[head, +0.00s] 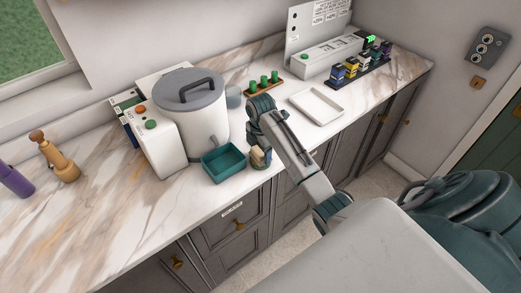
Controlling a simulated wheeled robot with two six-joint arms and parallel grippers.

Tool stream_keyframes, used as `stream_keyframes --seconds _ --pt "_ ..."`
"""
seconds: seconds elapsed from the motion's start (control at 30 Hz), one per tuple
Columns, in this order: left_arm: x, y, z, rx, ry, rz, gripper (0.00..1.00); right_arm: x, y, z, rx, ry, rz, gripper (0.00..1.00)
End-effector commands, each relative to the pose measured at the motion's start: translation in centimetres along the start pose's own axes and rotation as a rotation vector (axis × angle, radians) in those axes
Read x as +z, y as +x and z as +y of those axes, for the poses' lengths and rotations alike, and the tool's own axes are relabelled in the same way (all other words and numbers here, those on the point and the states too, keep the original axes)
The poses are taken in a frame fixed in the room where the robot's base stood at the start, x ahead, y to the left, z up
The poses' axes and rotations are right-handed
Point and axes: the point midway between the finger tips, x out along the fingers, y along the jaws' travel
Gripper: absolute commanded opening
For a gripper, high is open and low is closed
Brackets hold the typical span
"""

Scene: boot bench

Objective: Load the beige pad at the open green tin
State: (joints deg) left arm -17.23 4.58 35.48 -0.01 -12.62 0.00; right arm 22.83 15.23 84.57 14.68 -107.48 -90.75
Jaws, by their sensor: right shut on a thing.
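My right gripper (259,145) hangs over the counter's front edge, just right of the teal open box. It is shut on a small beige and brown piece (261,158), which seems to be the beige pad; my wrist partly hides it. A teal open box (223,163) stands below the white urn; I cannot tell whether it is the green tin. A bright green spot (371,39) shows by the row of small coloured tins (352,69) at the back right, too small to make out. My left gripper is not in view.
A white urn (203,122) with a grey lid stands beside a white box with buttons (155,141). A wooden rack (264,88) holds green pegs. A white tray (316,106) lies right of my arm. A purple bottle (15,182) and a wooden tool (58,160) stand left.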

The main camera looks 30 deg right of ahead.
Motion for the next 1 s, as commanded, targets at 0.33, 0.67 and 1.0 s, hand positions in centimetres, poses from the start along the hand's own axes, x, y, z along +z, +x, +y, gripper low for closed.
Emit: stream_keyframes --seconds 0.33,0.67,1.0 --pt "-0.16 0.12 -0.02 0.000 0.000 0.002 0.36 -0.01 0.45 -0.01 0.000 0.000 0.000 0.49" --pt "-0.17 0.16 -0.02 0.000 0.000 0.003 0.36 -0.01 0.64 -0.01 -0.001 0.000 0.000 0.49" --pt "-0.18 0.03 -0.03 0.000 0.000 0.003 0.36 -0.01 0.66 -0.02 -0.001 0.000 0.000 0.49"
